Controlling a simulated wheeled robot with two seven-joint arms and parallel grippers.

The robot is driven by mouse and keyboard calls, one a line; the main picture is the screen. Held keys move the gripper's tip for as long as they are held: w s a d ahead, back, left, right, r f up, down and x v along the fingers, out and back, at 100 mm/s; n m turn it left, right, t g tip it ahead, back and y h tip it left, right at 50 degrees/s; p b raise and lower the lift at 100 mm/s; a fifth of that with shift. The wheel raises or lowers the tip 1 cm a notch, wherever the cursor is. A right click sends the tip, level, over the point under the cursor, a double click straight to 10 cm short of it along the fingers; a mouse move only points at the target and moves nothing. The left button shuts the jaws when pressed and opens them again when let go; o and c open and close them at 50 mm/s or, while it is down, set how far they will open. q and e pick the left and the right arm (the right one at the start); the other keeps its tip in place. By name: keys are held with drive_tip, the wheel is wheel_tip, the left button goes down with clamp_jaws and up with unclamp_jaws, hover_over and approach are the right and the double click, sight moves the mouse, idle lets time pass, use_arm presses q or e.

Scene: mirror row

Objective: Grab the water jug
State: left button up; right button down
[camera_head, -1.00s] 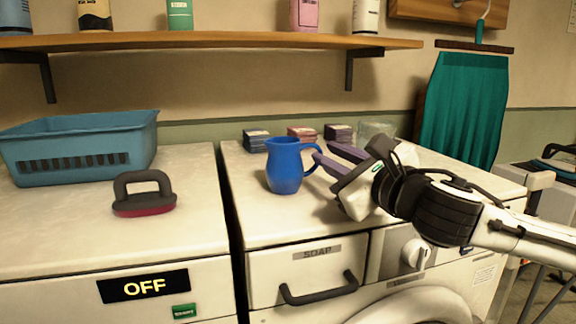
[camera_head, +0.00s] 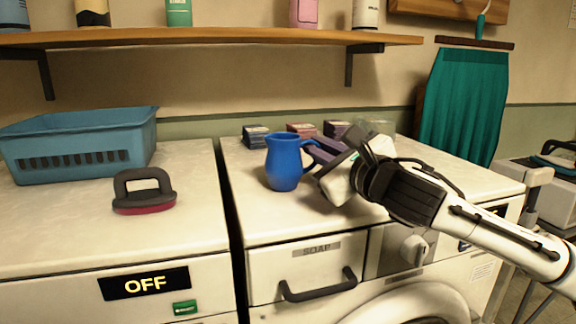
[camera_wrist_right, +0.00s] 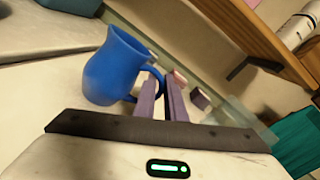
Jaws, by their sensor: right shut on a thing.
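The blue water jug (camera_head: 284,164) stands upright on the right-hand washing machine top, its handle facing right. It also shows in the right wrist view (camera_wrist_right: 112,68). My right gripper (camera_head: 318,153) reaches in from the right, and its purple fingers are shut on the jug's handle. In the right wrist view the right gripper's fingers (camera_wrist_right: 162,92) sit close together at the handle, with part of the handle hidden between them. My left gripper is in neither current view.
A blue basket (camera_head: 80,148) and a dark-handled brush (camera_head: 144,192) sit on the left machine. Several small boxes (camera_head: 256,136) and a clear container (camera_head: 376,130) stand behind the jug. A wooden shelf (camera_head: 200,39) with bottles hangs above. The front strip of the right machine top is clear.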

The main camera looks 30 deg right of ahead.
drive_tip(key=shift+r, duration=0.3)
